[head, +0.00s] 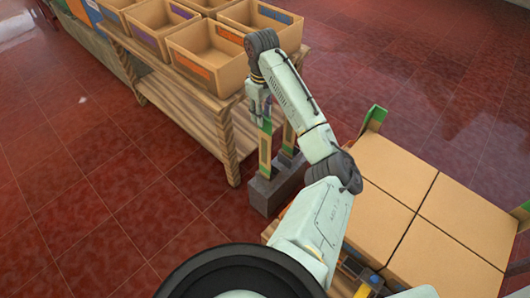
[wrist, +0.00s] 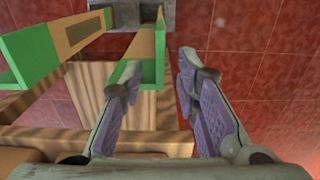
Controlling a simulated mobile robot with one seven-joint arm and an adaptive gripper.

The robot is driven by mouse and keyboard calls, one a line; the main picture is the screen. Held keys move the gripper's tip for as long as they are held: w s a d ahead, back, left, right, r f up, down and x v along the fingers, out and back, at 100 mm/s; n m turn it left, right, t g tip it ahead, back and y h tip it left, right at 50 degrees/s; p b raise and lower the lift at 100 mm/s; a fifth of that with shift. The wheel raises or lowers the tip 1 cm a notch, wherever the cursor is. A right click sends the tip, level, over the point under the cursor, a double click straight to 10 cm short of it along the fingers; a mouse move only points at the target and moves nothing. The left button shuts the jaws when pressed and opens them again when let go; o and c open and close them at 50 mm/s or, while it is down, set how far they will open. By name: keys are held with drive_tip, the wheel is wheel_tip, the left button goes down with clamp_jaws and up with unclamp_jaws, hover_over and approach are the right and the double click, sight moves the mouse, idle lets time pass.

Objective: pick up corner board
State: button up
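Two corner boards, tan with green ends, stand upright in a grey block on the floor by the wooden table. In the head view the nearer board (head: 265,152) is below my gripper (head: 259,103), and the other board (head: 288,136) is just to its right. In the wrist view my gripper (wrist: 158,66) is open. One board (wrist: 149,62) shows between the fingertips, close to the left finger; I cannot tell whether they touch. The other board (wrist: 45,53) lies left, outside the fingers. The grey block (wrist: 145,12) shows at the top.
The wooden table (head: 190,92) holds several open cardboard bins (head: 205,58). A pallet of closed cartons (head: 400,168) stands at right, with a green-ended board (head: 374,120) at its corner. Open red tiled floor (head: 100,190) lies left of the table.

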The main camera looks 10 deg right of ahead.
wheel_tip(320, 180, down, 5)
idle(0.3)
drive_tip(key=shift+c, duration=0.5)
clamp_jaws()
